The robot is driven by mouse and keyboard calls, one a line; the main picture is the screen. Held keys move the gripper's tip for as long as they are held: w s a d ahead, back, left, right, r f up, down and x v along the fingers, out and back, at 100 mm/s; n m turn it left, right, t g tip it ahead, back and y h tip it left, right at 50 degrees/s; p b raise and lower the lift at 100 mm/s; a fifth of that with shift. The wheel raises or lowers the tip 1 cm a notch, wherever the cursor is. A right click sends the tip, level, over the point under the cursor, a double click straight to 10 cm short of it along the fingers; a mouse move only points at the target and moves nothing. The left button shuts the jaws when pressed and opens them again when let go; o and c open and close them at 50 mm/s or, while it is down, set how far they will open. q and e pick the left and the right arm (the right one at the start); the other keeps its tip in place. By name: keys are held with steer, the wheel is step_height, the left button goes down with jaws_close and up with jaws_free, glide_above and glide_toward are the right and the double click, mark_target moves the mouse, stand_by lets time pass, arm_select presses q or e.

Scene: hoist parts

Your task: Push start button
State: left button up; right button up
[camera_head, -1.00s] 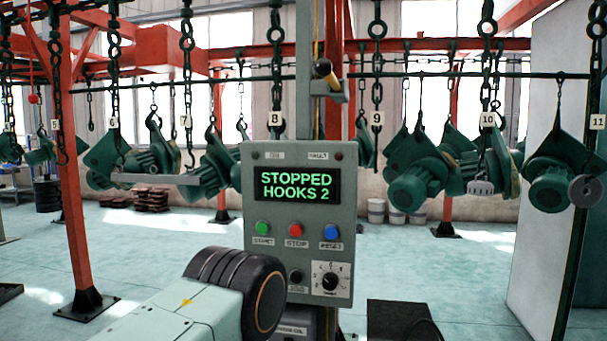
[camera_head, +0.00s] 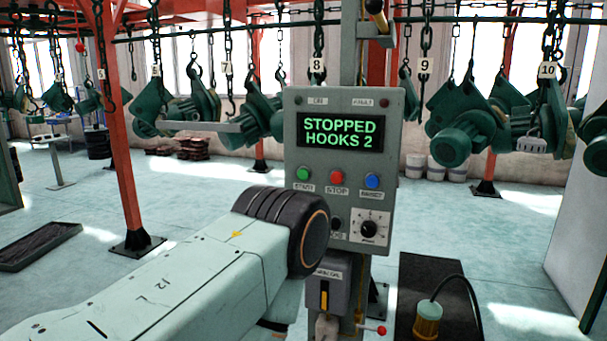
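The grey control panel (camera_head: 342,225) stands upright in the middle of the head view. Its display (camera_head: 340,132) reads "STOPPED HOOKS 2". The green start button (camera_head: 304,174) is at the left of the button row, with the red stop button (camera_head: 337,177) and the blue reset button (camera_head: 372,181) to its right. My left arm (camera_head: 170,285) comes in from the lower left, and its dark rounded joint overlaps the panel's lower left side, below the start button. No gripper fingers of either arm show clearly.
A black selector knob (camera_head: 368,229) sits at the panel's lower right. Green hoist parts (camera_head: 466,135) hang on chains behind. A red post (camera_head: 115,130) stands to the left. A dark box (camera_head: 425,290) with a capped cylinder (camera_head: 428,318) stands at the lower right.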

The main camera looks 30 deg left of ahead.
stand_by(0.3)
arm_select(q)
jaws_close()
stand_by(0.6)
stand_by(1.1)
